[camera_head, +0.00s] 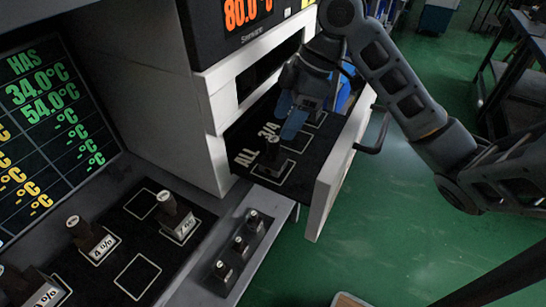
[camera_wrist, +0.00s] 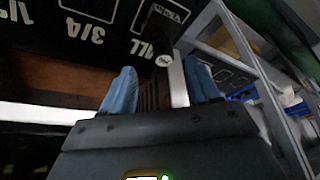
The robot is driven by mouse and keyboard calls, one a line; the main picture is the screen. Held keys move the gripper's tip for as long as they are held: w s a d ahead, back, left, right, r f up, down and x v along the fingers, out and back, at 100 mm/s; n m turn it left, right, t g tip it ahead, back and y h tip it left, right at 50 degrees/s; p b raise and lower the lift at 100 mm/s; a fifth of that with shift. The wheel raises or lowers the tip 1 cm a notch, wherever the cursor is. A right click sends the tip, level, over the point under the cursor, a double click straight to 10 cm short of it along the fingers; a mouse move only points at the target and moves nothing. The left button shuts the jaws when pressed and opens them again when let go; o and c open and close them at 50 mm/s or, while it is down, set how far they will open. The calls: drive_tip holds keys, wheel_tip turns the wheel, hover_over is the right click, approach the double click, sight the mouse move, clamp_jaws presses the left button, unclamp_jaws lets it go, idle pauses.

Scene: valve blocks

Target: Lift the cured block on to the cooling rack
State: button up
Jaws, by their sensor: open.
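My gripper (camera_head: 290,115) hangs over the pulled-out drawer with its blue fingers pointing down. In the wrist view, its two blue fingers (camera_wrist: 160,78) are apart with nothing held between them. A dark block (camera_head: 272,153) with a pale round top stands in the drawer's outlined slot by the word ALL. It also shows in the wrist view (camera_wrist: 164,36), beyond the fingers and apart from them. I cannot tell which block is cured or which surface is the cooling rack.
The drawer's white front (camera_head: 334,178) and handle stand out over the green floor. The oven (camera_head: 240,40) reads 80.0 °C above it.

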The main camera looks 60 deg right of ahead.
sight(274, 139)
drive_tip(key=x, duration=0.4)
drive_tip(key=p+x, duration=0.1)
drive_tip(key=x, duration=0.1)
drive_tip(key=shift+w+a, duration=0.1)
drive_tip(key=shift+a, duration=0.35)
drive_tip(key=shift+c, duration=0.3)
clamp_jaws()
